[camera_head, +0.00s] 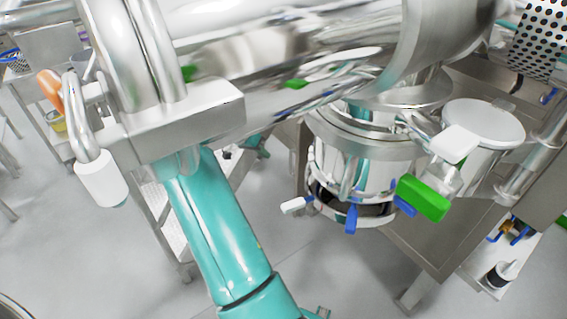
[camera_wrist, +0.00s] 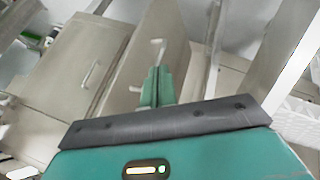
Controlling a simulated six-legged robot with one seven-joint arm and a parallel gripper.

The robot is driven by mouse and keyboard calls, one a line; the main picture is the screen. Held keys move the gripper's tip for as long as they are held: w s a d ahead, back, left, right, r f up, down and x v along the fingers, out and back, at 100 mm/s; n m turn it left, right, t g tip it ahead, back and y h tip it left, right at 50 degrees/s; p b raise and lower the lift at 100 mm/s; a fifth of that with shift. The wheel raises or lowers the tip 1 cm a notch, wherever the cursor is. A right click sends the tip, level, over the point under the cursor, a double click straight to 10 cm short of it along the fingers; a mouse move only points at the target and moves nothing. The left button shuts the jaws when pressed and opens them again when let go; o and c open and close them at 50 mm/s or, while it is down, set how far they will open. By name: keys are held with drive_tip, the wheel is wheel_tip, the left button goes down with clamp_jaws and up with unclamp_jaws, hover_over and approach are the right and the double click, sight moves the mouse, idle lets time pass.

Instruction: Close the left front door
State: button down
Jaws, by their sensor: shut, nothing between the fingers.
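In the wrist view, beige-grey cabinet fronts stand ahead of my gripper. One broad panel (camera_wrist: 62,82) with a slim bar handle (camera_wrist: 90,74) is on the left. A narrower panel (camera_wrist: 150,28) with a pale bent handle (camera_wrist: 159,46) is in the middle. I cannot tell for certain which is the left front door or how far it stands open. My gripper (camera_wrist: 157,86) has its teal fingers together and empty, in front of the middle panel; whether they touch it is unclear. In the head view my teal arm shows, but the gripper and the door cannot be made out.
In the head view, a large steel pipe assembly (camera_head: 290,50) crosses above my arm. Grey floor (camera_head: 90,245) is open at lower left.

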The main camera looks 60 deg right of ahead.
approach(290, 170)
wheel_tip(290, 170, down, 5)
drive_tip(key=s, duration=0.6)
drive_tip(key=shift+d+r, duration=0.25)
drive_tip(key=shift+r, duration=0.1)
